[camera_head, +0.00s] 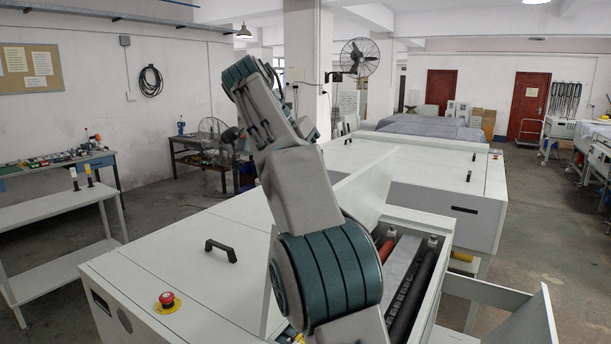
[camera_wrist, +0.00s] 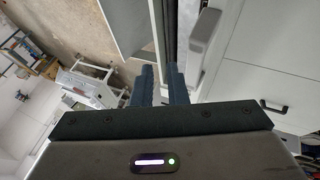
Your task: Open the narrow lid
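The plate processor has a broad closed lid (camera_head: 165,255) with a black handle at the left. A narrow white panel (camera_head: 352,188), apparently the narrow lid, stands tilted up behind my arm, beside an open bay with a red and a black roller (camera_head: 408,312). My arm hides part of this panel. My gripper is not clearly visible in the head view. In the wrist view its two dark blue fingers (camera_wrist: 161,87) are close together with a narrow gap, at a long dark edge (camera_wrist: 165,30). Whether they grip that edge is unclear. A grey handle-like piece (camera_wrist: 205,35) lies right of them.
A red emergency button (camera_head: 167,301) sits on the machine's front left corner. A second white machine (camera_head: 455,170) stands behind the bay. A white table (camera_head: 55,220) stands at the left, with clear floor between it and the machine.

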